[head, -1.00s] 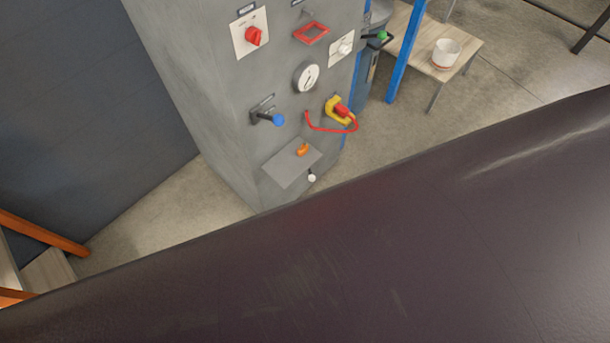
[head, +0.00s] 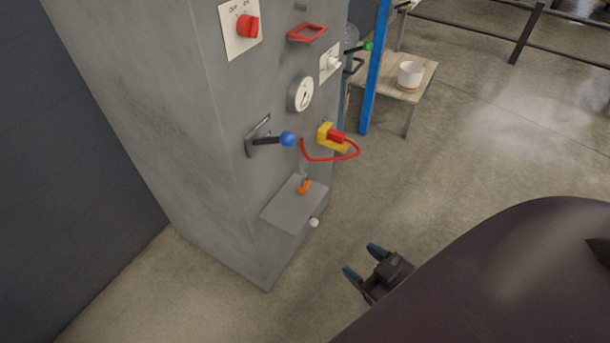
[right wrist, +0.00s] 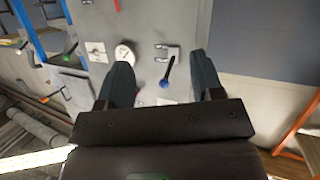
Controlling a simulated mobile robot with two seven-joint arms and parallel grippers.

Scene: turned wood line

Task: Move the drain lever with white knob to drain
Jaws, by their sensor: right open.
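The white knob (head: 314,222) shows low on the grey cabinet, at the lower right edge of a tilted grey plate (head: 283,211). The rest of its lever is hidden behind the plate. My right gripper (head: 361,260) is open and empty, below and to the right of the white knob, apart from it. In the right wrist view its two fingers (right wrist: 160,62) are spread in front of the cabinet, and I cannot make out the white knob there. My left gripper is not in view.
A blue post (head: 375,70) stands behind. Floor at right is clear.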

